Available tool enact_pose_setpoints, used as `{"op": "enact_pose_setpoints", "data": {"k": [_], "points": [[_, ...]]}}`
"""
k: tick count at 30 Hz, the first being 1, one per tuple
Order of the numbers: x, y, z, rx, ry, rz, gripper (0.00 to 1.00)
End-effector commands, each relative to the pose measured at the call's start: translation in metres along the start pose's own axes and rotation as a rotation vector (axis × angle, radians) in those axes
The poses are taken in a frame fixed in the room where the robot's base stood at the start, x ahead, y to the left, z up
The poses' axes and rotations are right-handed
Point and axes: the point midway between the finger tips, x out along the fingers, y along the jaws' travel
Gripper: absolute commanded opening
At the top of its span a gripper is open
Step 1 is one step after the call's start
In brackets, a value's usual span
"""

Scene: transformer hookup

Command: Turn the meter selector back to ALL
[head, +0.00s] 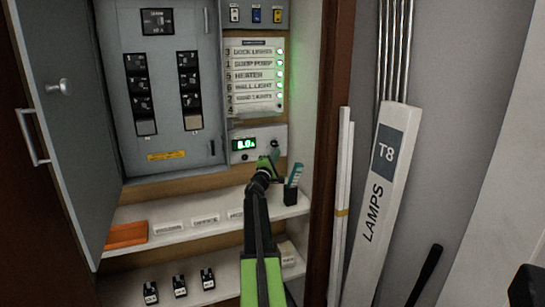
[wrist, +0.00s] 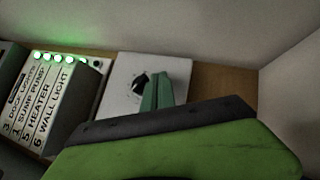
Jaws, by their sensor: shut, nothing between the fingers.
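The meter selector is a small black knob (wrist: 139,83) on a pale panel (wrist: 120,75) in the wrist view. Its setting marks are too small to read. In the head view the meter's lit green display (head: 244,144) is on the panel below the label list; its digits are blurred. My gripper (head: 272,158) is at the right part of that panel, in front of the selector area. In the wrist view its green fingers (wrist: 157,91) are shut and empty, just right of the knob. I cannot tell whether they touch it.
A list of circuit labels (head: 252,78) with green lights is above the meter. The grey breaker panel (head: 165,100) and open cabinet door (head: 62,130) are to the left. A dark holder (head: 291,195) with teal items stands on the shelf (head: 190,212) close right of my arm.

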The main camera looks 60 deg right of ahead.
Motion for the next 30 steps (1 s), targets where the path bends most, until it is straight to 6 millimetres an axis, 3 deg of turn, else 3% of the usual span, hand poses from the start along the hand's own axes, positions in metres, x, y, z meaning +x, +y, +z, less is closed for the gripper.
{"op": "enact_pose_setpoints", "data": {"k": [30], "points": [[0.0098,-0.0037,0.0089,0.001,0.002,0.000,0.00]]}}
